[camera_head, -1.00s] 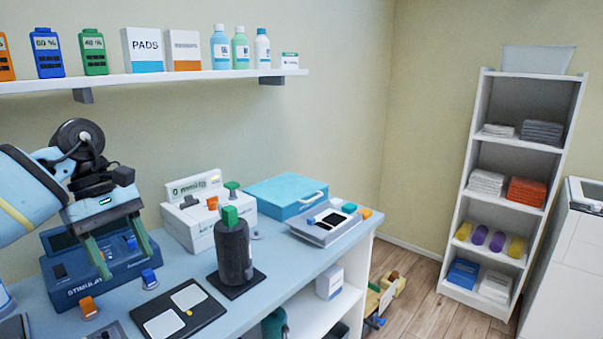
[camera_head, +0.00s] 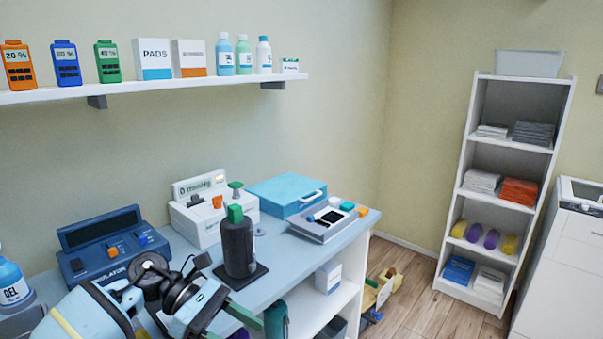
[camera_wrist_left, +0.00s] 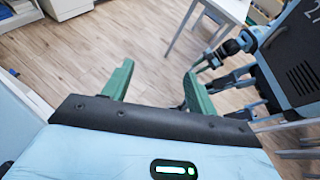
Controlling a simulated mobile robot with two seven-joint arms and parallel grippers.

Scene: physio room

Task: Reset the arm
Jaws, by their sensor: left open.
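My left arm comes in low from the left in the head view, in front of the workbench. Its gripper (camera_head: 228,322) is low at the bench's front edge, partly cut off by the bottom of the picture. In the left wrist view the two green fingers of the left gripper (camera_wrist_left: 157,88) stand wide apart, with nothing between them. They point over the wooden floor (camera_wrist_left: 150,45).
A blue stimulator (camera_head: 108,246), a white device (camera_head: 200,215), a dark bottle (camera_head: 237,248) with a green cap and a blue case (camera_head: 287,195) stand on the bench (camera_head: 335,246). A gel bottle (camera_head: 12,280) is at left. A shelf rack (camera_head: 458,210) stands at the back right.

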